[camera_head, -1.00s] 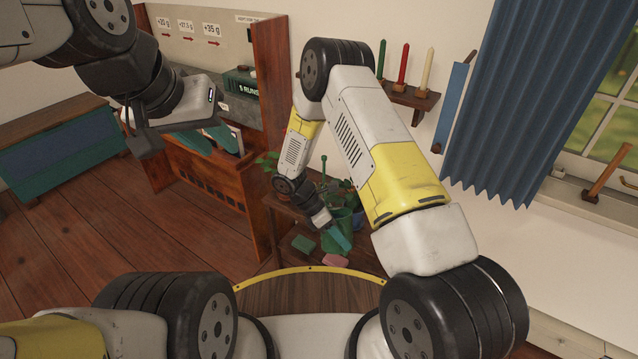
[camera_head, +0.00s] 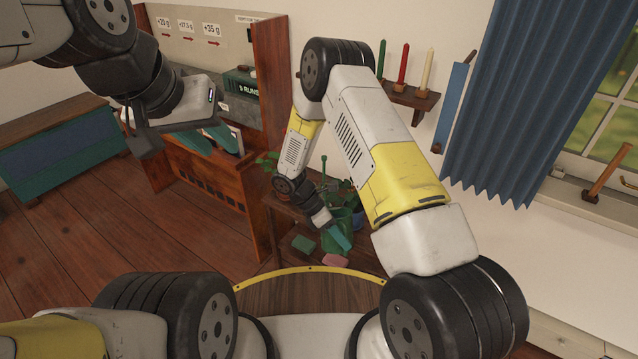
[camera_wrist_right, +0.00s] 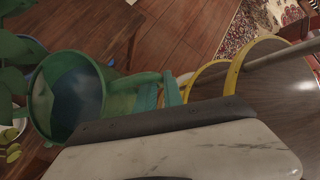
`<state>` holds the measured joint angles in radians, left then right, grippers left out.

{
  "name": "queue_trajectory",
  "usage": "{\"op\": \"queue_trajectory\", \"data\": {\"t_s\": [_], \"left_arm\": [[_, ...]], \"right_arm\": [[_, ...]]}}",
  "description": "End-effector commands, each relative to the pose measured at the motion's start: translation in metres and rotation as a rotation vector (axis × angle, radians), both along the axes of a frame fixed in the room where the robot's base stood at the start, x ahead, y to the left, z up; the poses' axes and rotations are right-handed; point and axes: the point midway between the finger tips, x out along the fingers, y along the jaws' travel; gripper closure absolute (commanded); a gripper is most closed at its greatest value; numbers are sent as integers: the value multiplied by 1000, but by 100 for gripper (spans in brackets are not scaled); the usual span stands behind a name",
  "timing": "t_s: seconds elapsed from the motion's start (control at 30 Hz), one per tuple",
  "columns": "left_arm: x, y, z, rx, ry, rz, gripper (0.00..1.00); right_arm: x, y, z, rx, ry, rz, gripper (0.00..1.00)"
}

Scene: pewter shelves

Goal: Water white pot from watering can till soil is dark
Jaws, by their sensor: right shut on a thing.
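The green watering can (camera_wrist_right: 42,105) is at the left of the right wrist view. Its open mouth faces the camera, with blue inside. It also shows small in the head view (camera_head: 343,222), partly behind my right wrist. My right gripper (camera_head: 340,238) has its teal fingers (camera_wrist_right: 160,95) shut on the can's handle. A pale rim at the left edge of the wrist view (camera_wrist_right: 19,126), under leaves, may be the white pot; its soil is hidden. My left gripper (camera_head: 208,143) is open and empty, away from the plants, before the wooden cabinet.
A dark wooden plant stand (camera_head: 285,212) holds leafy plants. A green block (camera_head: 302,244) and a pink block (camera_head: 335,260) lie on its lower part. A tall wooden panel (camera_head: 271,110) stands at its left. A candle shelf (camera_head: 408,96) is on the wall.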

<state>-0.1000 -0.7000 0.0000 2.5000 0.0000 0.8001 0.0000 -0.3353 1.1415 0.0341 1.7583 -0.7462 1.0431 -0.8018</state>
Motion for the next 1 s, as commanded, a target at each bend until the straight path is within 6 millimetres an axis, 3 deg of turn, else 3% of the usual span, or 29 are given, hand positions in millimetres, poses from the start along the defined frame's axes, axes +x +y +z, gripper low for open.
{"op": "queue_trajectory", "data": {"t_s": [0.5,1.0], "left_arm": [[0,0,0,0,0,0,69],[0,0,0,0,0,0,69]], "right_arm": [[4,0,12,-6,37,0,100],[3,0,12,-8,38,0,100]]}}
